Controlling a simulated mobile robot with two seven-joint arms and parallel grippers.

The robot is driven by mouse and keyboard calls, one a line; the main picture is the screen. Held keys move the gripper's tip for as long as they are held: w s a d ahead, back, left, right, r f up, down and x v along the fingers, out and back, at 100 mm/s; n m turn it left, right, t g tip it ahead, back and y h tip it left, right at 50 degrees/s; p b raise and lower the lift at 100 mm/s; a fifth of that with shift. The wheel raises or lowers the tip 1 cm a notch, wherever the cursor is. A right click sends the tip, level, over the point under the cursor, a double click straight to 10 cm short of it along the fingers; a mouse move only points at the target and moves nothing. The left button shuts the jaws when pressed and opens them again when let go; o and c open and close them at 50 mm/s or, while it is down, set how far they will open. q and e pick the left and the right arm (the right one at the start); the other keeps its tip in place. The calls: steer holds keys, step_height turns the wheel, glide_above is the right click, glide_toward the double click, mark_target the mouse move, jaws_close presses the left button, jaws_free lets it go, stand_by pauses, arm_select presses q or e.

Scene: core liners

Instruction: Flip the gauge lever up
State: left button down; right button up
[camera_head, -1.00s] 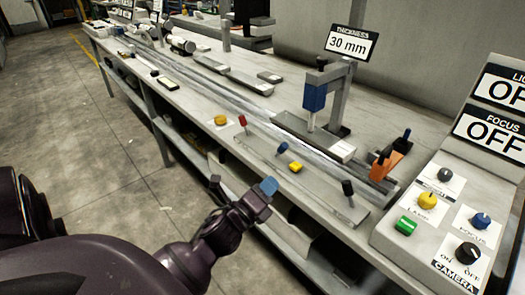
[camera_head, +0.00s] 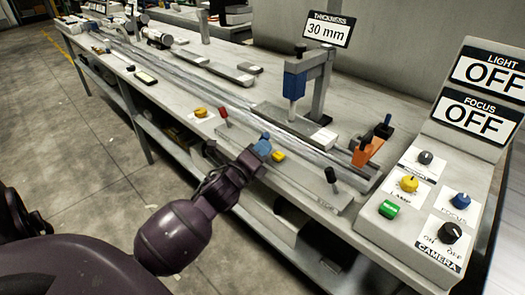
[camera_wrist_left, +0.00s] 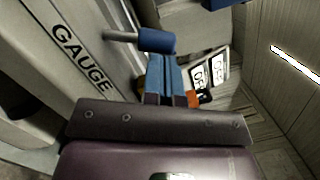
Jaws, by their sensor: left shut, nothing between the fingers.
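The gauge lever has a blue knob (camera_head: 266,135) and stands on the bench's front panel, between a red lever and a black lever. In the left wrist view its blue knob (camera_wrist_left: 157,40) on a metal stem sticks out beside the GAUGE label (camera_wrist_left: 82,60). My left gripper (camera_head: 262,148) is shut and empty, its blue fingertips right by the knob. In the left wrist view the fingertips (camera_wrist_left: 163,62) lie just below the knob; I cannot tell whether they touch. The knob partly hides behind the fingertips in the head view. My right gripper is out of view.
A red lever (camera_head: 223,113), a black lever (camera_head: 331,175) and a yellow button (camera_head: 278,156) sit close by. A control panel (camera_head: 408,225) stands at the right.

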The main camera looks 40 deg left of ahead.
arm_select(q)
steer(key=shift+r+p, duration=0.25)
steer(key=shift+p, duration=0.1)
steer(key=shift+a+n, duration=0.1)
steer(key=shift+n, duration=0.3)
